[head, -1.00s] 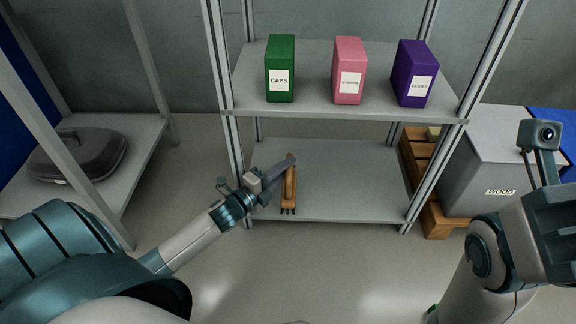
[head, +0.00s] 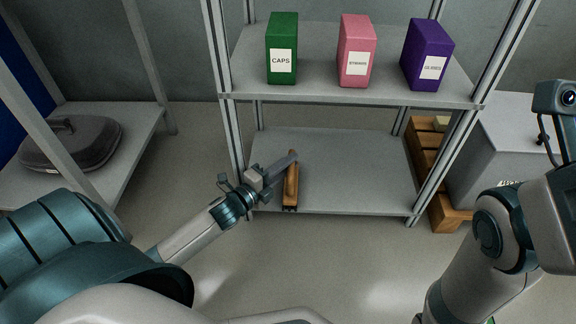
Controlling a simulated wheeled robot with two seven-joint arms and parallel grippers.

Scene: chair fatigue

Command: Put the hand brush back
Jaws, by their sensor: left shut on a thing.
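The hand brush (head: 290,190) has a brown wooden body and is at the left part of the lower shelf (head: 350,175), its length pointing front to back. My left gripper (head: 284,166) reaches in from the left and is shut on the brush near its far end. The gripper's fingers hide part of the brush. I cannot tell whether the brush rests on the shelf or is just above it. My right arm shows at the right edge; its gripper is not clearly in view.
The upper shelf holds a green CAPS box (head: 282,50), a pink box (head: 356,52) and a purple box (head: 427,55). A grey case (head: 70,145) lies on the left rack. A grey bin (head: 500,140) and wooden pallet (head: 425,165) stand right. The lower shelf's middle is clear.

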